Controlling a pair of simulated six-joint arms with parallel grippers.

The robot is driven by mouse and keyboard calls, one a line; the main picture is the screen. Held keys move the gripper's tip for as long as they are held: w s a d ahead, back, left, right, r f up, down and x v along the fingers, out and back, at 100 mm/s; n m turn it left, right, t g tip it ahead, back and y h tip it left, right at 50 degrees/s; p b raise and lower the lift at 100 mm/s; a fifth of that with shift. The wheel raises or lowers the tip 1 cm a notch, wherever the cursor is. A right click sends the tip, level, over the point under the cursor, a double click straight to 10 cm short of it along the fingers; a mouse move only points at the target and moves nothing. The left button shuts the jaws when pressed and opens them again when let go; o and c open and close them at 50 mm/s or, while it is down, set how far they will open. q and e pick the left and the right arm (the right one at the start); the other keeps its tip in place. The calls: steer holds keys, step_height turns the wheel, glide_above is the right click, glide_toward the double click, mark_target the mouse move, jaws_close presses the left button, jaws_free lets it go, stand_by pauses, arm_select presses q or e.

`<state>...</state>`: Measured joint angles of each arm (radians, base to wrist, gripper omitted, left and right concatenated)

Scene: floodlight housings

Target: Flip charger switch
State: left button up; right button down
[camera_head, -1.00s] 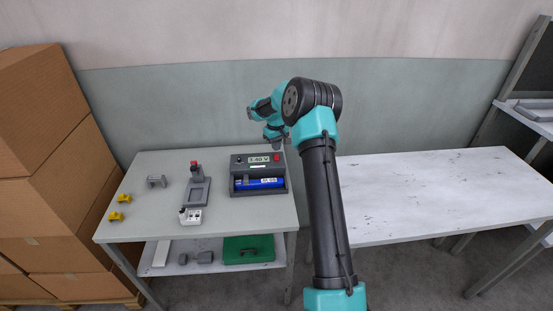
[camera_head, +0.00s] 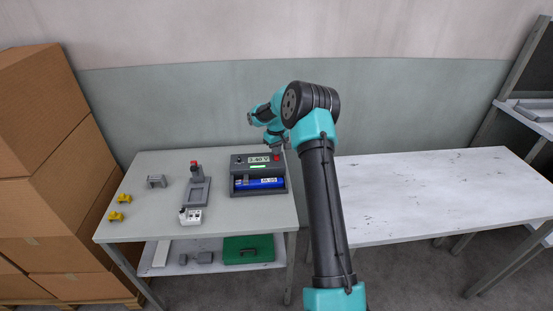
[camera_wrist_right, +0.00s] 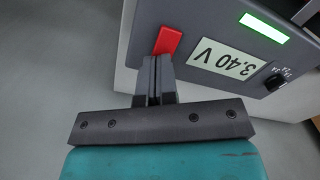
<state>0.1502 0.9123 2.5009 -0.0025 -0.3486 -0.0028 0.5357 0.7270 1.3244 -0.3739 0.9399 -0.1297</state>
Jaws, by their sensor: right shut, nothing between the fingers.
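The charger (camera_head: 236,188) is a dark grey box at the back right of the left table, with a blue battery cell (camera_head: 262,183) lying in its bay. In the right wrist view the charger's panel (camera_wrist_right: 203,20) shows a red switch (camera_wrist_right: 167,41), a display (camera_wrist_right: 222,61) reading 3.40 V, a lit green bar (camera_wrist_right: 263,28) and a black knob (camera_wrist_right: 273,82). My right gripper (camera_wrist_right: 153,62) is shut and empty, its fingertips right at the near edge of the red switch. Whether they touch it I cannot tell. In the head view the gripper (camera_head: 277,151) is above the charger's back right corner. My left gripper is not in view.
On the left table (camera_head: 150,222) are a grey stand with a red top (camera_head: 197,190), a white block (camera_head: 190,216), a grey bracket (camera_head: 156,181) and two yellow pieces (camera_head: 124,198). A green case (camera_head: 248,248) lies on the shelf below. The white table (camera_head: 430,195) is bare.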

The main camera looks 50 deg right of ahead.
steer(key=shift+f, duration=0.25)
step_height(320, 180, up, 7)
stand_by(0.9)
